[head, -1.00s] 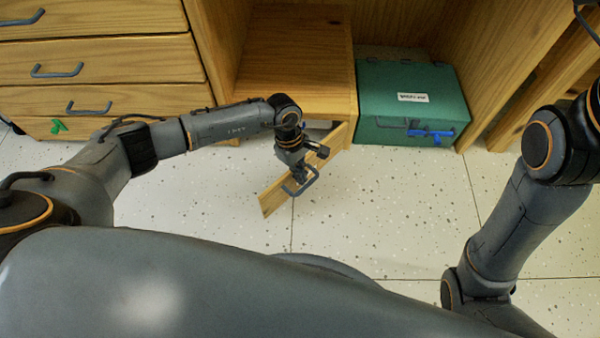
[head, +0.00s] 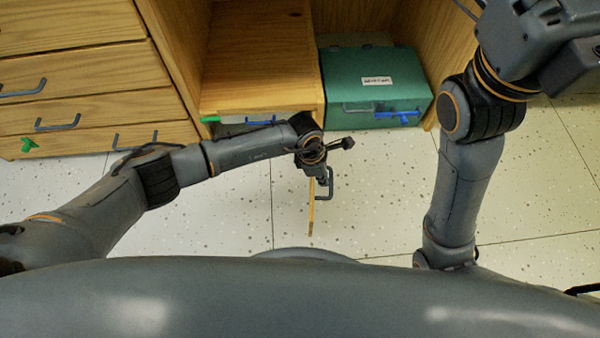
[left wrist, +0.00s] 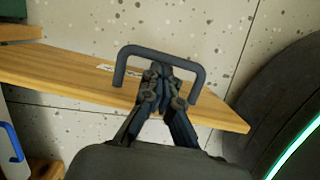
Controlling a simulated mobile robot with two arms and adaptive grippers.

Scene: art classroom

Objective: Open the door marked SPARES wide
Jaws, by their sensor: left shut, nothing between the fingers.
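The open wooden door (head: 311,217) stands almost edge-on in the head view, jutting from the low cabinet towards me. In the left wrist view the door (left wrist: 60,68) runs across the picture with a dark grey U-shaped handle (left wrist: 160,52). A white label (left wrist: 105,68) shows partly on it; its text is not readable. The handle also shows in the head view (head: 330,190). My left gripper (left wrist: 160,75) is shut with its fingertips at the handle's loop, between its two legs, gripping nothing. My right arm is at the right; its gripper is out of view.
A green box (head: 375,82) with a white label and blue latch stands right of the cabinet (head: 260,60). A drawer unit (head: 70,75) is at the left. A blue handle (head: 262,122) shows in the opening. The speckled floor around the door is clear.

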